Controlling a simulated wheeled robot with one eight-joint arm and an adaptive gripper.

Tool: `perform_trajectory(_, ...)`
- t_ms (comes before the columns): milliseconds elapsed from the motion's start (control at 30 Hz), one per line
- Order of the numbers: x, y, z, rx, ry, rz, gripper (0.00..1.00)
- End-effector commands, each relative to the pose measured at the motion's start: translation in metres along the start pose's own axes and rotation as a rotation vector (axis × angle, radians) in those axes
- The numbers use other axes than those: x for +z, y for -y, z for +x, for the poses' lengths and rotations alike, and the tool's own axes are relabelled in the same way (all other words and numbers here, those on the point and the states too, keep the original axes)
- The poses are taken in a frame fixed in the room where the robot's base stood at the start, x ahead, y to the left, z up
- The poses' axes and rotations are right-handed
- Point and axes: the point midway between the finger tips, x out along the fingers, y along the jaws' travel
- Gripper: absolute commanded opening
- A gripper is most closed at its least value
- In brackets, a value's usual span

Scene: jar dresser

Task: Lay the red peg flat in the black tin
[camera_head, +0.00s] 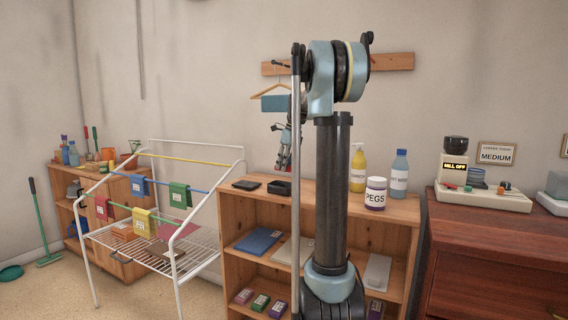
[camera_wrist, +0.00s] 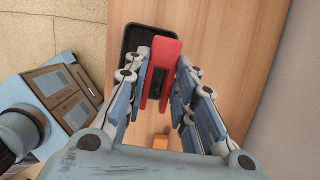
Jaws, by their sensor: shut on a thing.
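The red peg (camera_wrist: 165,48) is a forked clip with two prongs, held between the fingers of my gripper (camera_wrist: 165,66). In the head view the gripper (camera_head: 289,144) hangs above the wooden shelf unit, with the peg (camera_head: 283,158) at its lower end. The black tin (camera_wrist: 131,42) is open and dark inside, and lies below the peg in the wrist view. The peg and fingers cover much of its right side. In the head view the tin (camera_head: 279,188) sits on the shelf top, with a gap below the peg.
A flat dark item (camera_head: 246,184) lies left of the tin. A PEGS jar (camera_head: 375,193), yellow bottle (camera_head: 358,168) and blue bottle (camera_head: 399,174) stand to the right. A drying rack (camera_head: 150,215) stands left.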

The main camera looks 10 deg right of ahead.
Motion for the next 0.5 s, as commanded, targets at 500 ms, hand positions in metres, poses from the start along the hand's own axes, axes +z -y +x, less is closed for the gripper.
perform_trajectory(500, -0.009, 0.0, 0.032, 0.0, 0.0, 0.0, 0.09)
